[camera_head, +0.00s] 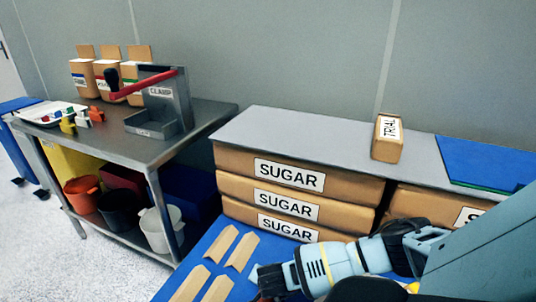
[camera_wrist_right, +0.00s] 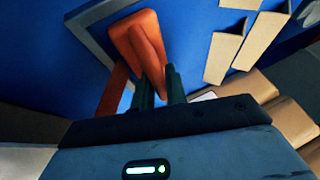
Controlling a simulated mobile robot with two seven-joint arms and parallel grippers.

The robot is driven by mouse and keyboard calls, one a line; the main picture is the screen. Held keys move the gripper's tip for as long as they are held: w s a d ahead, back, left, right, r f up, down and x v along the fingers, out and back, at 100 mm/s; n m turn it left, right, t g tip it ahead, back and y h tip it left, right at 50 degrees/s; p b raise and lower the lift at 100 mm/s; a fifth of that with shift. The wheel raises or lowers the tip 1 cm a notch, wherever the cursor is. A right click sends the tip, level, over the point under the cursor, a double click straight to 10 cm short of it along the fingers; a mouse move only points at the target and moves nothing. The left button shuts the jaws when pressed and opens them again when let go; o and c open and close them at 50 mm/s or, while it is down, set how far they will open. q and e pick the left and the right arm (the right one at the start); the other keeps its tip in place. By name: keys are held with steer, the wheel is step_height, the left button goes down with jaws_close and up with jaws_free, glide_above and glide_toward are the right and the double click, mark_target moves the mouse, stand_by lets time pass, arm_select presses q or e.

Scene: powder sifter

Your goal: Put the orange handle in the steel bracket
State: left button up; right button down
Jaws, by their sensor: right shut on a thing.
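In the right wrist view, an orange handle (camera_wrist_right: 147,48) stands out between the dark fingers of my right gripper (camera_wrist_right: 158,82), which is shut on it. A grey angular edge (camera_wrist_right: 92,38) runs around the handle's far end over a blue surface. It may be part of the steel bracket, but I cannot tell whether the handle is inside it or above it. In the head view, my right arm reaches in from the right, low over the blue surface, and the handle is not clearly visible. My left gripper is not in view.
Several tan angled pieces (camera_head: 240,251) lie on the blue surface (camera_head: 205,245). Stacked SUGAR boxes (camera_head: 250,165) stand behind it under a grey top (camera_head: 300,140). A steel cart (camera_head: 105,140) at left carries a clamp stand (camera_head: 165,112). A TRIAL box (camera_head: 388,140) stands at right.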

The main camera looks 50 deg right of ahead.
steer(key=shift+f, duration=0.1)
steer(key=c, duration=1.5)
jaws_free()
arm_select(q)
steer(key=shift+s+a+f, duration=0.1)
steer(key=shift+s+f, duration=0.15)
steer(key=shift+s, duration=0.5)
arm_select(e)
steer(key=shift+o, duration=0.5)
steer(key=shift+r, duration=0.2)
steer(key=shift+s+a+r, duration=0.1)
steer(key=shift+a+r, duration=0.05)
steer(key=shift+r, duration=0.15)
arm_select(q)
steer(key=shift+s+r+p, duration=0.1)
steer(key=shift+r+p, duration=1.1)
steer(key=shift+p, duration=0.15)
arm_select(e)
steer(key=v, duration=1.1)
